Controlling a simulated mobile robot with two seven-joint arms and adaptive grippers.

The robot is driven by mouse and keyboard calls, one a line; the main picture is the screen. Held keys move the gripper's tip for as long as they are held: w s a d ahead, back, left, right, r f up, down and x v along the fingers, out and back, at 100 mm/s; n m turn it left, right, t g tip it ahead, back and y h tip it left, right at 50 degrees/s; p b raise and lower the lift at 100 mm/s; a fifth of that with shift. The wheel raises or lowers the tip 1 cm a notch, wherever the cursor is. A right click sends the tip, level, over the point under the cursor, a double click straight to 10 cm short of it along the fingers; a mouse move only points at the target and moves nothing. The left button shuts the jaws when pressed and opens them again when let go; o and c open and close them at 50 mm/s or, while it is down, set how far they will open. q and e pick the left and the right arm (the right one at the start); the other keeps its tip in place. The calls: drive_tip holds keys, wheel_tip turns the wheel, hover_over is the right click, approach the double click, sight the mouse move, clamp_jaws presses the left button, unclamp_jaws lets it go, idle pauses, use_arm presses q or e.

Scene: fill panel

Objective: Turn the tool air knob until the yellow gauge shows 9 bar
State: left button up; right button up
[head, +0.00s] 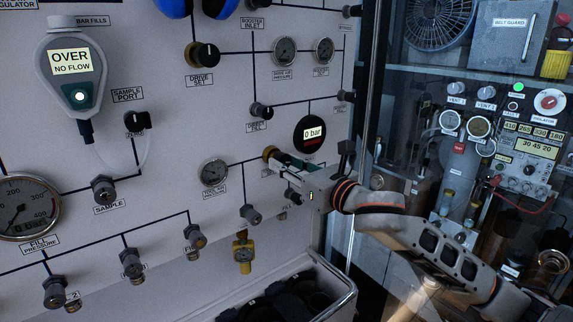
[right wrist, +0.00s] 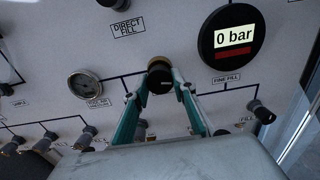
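The knob (right wrist: 160,78) has a black cap with a brass-coloured collar. It sits on the panel right of the small tool air gauge (head: 214,172), joined to it by a drawn line. In the head view it (head: 269,153) is partly covered by my right gripper (head: 279,163). In the right wrist view, the gripper's green fingers (right wrist: 158,84) flank the knob; whether both press on it is unclear. My left gripper is not in view.
A round black display (head: 310,134) reading "0 bar" sits above right of the knob; it also shows in the right wrist view (right wrist: 232,36). Several other knobs and fittings surround the gripper. A metal-rimmed bin (head: 335,303) stands below; a post (head: 371,90) is to the right.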

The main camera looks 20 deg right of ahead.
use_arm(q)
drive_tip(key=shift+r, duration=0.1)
use_arm(e)
drive_tip(key=m+p, duration=0.2)
drive_tip(key=p, duration=0.2)
drive_tip(key=shift+r, duration=0.15)
drive_tip(key=shift+m+p, duration=0.45)
drive_tip(key=shift+m, duration=0.05)
drive_tip(key=m, duration=0.2)
drive_tip(key=shift+m+p, duration=0.4)
drive_tip(key=shift+m, duration=0.4)
drive_tip(key=m, duration=0.4)
drive_tip(key=shift+a+m, duration=0.1)
drive_tip(key=shift+m, duration=0.2)
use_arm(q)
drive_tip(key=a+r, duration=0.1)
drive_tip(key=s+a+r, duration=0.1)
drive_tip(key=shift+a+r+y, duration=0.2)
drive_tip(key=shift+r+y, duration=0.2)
use_arm(e)
drive_tip(key=m, duration=0.4)
drive_tip(key=shift+m, duration=0.3)
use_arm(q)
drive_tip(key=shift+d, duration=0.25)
